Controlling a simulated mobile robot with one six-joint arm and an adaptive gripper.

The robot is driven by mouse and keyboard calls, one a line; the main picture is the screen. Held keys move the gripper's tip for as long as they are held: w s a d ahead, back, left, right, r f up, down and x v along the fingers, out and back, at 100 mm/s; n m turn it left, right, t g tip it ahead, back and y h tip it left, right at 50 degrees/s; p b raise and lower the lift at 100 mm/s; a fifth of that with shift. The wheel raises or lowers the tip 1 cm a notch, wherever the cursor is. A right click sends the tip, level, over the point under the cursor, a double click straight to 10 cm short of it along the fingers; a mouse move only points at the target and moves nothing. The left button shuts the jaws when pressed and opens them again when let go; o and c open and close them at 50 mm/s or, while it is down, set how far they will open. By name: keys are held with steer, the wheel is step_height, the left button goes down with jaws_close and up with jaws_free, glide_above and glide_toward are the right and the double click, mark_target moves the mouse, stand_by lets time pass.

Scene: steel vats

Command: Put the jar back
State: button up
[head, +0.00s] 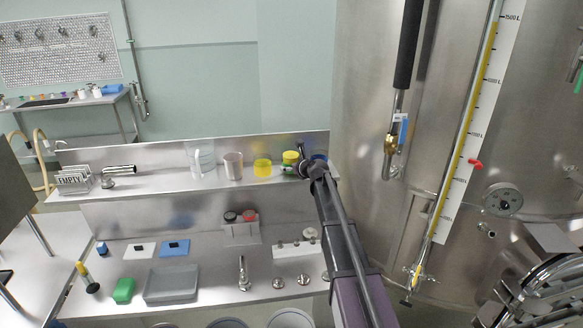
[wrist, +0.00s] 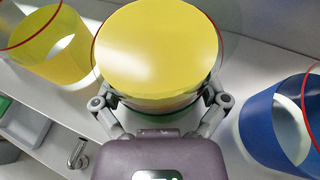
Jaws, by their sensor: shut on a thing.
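The jar with a broad yellow lid (wrist: 158,45) fills the top middle of the wrist view. My gripper (wrist: 160,108) is shut on it, a finger at each side. In the head view the jar's yellow lid (head: 290,157) shows at the shelf's right part, with my gripper (head: 303,168) against it. Something green shows low around the jar; I cannot tell whether the jar stands in it or above it. An open yellow ring-like holder (wrist: 62,50) is left of the jar, also in the head view (head: 262,168). A similar blue holder (wrist: 275,125) is to the right, apart from the jar.
Below, the bench holds a grey tray (head: 172,284) and a green block (head: 123,290). A large steel vat (head: 365,130) stands close at the right.

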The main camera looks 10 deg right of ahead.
steer(key=shift+f, duration=0.15)
steer(key=o, duration=1)
steer(key=shift+c, duration=0.2)
steer(key=shift+r, duration=0.2)
steer(key=p+v, duration=0.4)
steer(key=v, duration=0.8)
steer(key=shift+p, duration=0.3)
